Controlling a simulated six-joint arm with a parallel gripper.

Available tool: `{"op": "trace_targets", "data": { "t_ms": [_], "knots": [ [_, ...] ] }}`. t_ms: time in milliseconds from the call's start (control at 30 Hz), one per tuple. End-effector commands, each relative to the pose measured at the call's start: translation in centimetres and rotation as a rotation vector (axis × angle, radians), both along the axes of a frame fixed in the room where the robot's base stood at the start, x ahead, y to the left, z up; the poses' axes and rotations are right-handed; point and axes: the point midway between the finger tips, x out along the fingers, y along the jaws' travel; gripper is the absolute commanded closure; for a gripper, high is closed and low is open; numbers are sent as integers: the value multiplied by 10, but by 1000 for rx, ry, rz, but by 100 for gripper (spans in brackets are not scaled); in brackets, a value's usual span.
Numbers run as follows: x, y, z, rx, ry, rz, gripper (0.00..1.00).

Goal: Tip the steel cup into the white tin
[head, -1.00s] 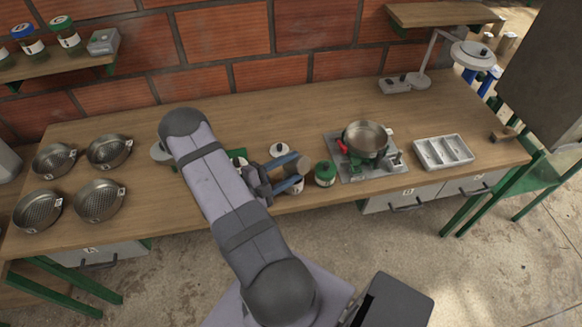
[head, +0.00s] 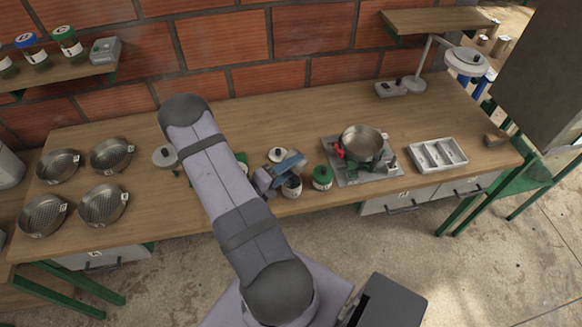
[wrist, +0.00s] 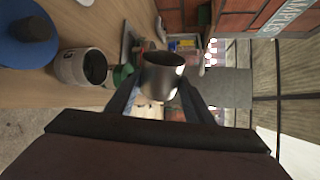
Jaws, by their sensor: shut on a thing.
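The steel cup (wrist: 160,80) is clamped between the two fingers of my gripper (wrist: 160,100) in the wrist view. That view is rolled, with the table to the left, and the cup appears tilted well over on its side. The white tin (wrist: 75,68) stands upright on the table, its dark mouth open. In the head view the tin (head: 292,190) is just below my gripper (head: 288,168), apart from the cup as far as I can tell. The cup itself is hard to make out there. Whether anything leaves the cup cannot be seen.
A green-lidded jar (head: 322,178) stands right of the tin. Further right are a pan (head: 362,142) on a burner and a white divided tray (head: 438,154). A lid with a dark knob (head: 278,154) lies behind. Several metal bowls (head: 103,204) stand at the left.

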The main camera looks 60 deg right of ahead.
Motion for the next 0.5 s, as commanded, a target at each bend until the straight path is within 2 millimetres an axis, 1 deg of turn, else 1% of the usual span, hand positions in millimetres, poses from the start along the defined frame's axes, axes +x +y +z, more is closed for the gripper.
{"op": "trace_targets", "data": {
  "t_ms": [33, 300, 500],
  "knots": [
    [0, 0, 5, -6, -49, 0, 77],
    [3, -1, 19, -37, -347, -1, 77],
    [4, -1, 25, -50, -470, 0, 77]
  ]
}}
